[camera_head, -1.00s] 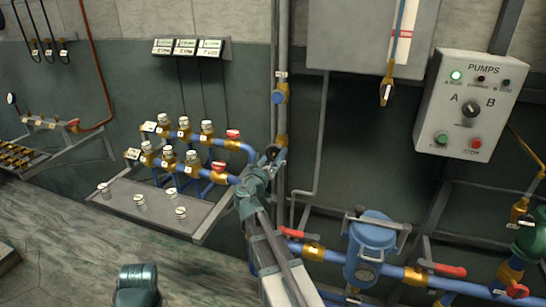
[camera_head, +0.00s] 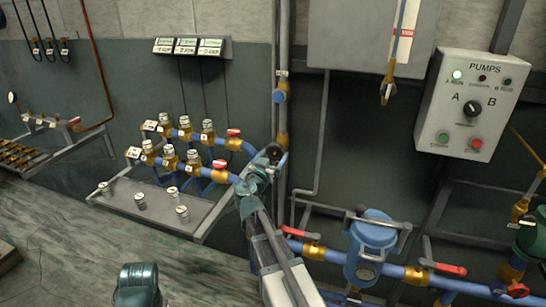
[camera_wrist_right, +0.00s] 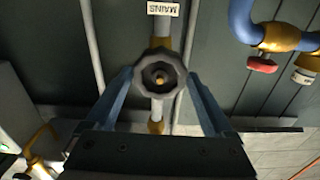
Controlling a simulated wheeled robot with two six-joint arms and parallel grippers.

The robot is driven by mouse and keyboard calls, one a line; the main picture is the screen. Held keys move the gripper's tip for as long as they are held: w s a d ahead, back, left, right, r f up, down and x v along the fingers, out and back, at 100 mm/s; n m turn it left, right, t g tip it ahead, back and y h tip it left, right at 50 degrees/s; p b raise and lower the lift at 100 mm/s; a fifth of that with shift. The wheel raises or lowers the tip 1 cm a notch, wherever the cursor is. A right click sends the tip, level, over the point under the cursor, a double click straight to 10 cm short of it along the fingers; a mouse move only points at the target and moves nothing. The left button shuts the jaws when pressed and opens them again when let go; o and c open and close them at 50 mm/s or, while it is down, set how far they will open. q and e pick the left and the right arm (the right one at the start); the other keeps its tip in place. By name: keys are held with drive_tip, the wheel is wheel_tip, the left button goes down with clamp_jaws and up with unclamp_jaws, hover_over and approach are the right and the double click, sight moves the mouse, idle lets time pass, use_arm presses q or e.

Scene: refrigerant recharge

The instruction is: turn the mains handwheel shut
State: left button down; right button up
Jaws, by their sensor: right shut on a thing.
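The mains handwheel (camera_wrist_right: 175,88) is a dark, scalloped wheel with a brass centre, on a vertical pipe in the middle of the right wrist view. A white "MAINS" label (camera_wrist_right: 162,8) shows above it. In the head view my right gripper (camera_head: 263,168) is at the wheel, in front of the grey pipe, and largely covers it. In the wrist view its two blue-grey fingers stand on either side of the wheel's rim. The gripper is shut on the wheel. How far the valve is turned cannot be told. My left gripper is not in view.
Blue pipes with brass valves and red handles (camera_head: 234,132) run close left of my right gripper. A blue filter housing (camera_head: 370,240) stands to the right. The pumps box (camera_head: 468,105) is on the wall at upper right. A grey shelf (camera_head: 160,213) holds small caps.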

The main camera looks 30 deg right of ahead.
drive_tip(key=m, duration=0.3)
drive_tip(key=shift+s+a+f, duration=0.1)
drive_tip(key=m, duration=0.3)
drive_tip(key=shift+m, duration=1)
drive_tip(key=m, duration=0.4)
drive_tip(key=shift+m, duration=0.3)
drive_tip(key=o, duration=1.3)
drive_tip(key=shift+a, duration=0.1)
